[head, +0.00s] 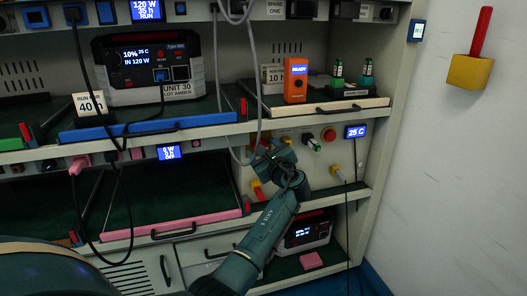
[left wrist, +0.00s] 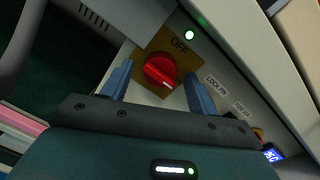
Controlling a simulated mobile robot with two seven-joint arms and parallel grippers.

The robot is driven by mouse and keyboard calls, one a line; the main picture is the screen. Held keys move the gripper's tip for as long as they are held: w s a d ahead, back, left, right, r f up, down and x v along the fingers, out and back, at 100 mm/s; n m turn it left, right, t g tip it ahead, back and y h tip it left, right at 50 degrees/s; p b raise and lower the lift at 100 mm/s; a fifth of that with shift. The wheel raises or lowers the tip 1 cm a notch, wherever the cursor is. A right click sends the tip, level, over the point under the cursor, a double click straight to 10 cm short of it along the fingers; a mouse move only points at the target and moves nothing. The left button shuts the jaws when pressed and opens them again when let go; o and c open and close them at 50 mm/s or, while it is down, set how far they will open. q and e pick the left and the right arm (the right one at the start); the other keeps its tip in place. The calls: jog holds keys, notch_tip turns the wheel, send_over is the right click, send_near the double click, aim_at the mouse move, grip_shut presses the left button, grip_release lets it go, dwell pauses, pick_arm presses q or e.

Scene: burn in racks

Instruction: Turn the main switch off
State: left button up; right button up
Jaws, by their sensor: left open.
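The main switch (left wrist: 161,70) is a red rotary knob on a yellow plate marked OFF, seen in the left wrist view. A pale mark on the knob points to the lower right, not toward the OFF lettering above. My left gripper (left wrist: 158,88) is open, with one blue finger on each side of the knob; I cannot tell whether either touches it. In the head view my left gripper (head: 277,158) is at the rack's front panel and hides the switch. My right gripper is not in view.
A green lamp (left wrist: 189,35) sits beside the OFF plate. A red emergency button (head: 329,135) and a blue 25 C display (head: 356,131) are to the right on the panel. Grey cables (head: 215,75) hang close to my gripper. A pink-edged tray (head: 175,225) is to the left.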

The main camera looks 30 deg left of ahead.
pick_arm(q)
jog(key=c, duration=0.9)
jog(key=shift+c, duration=0.2)
jog(key=shift+n, duration=0.4)
jog(key=n+b, duration=0.1)
jog(key=n, duration=0.4)
jog(key=n+h+b, duration=0.1)
jog(key=n, duration=0.4)
jog(key=n+h+b, duration=0.1)
jog(key=n, duration=0.5)
jog(key=shift+r+t, duration=0.3)
jog(key=shift+t, duration=0.1)
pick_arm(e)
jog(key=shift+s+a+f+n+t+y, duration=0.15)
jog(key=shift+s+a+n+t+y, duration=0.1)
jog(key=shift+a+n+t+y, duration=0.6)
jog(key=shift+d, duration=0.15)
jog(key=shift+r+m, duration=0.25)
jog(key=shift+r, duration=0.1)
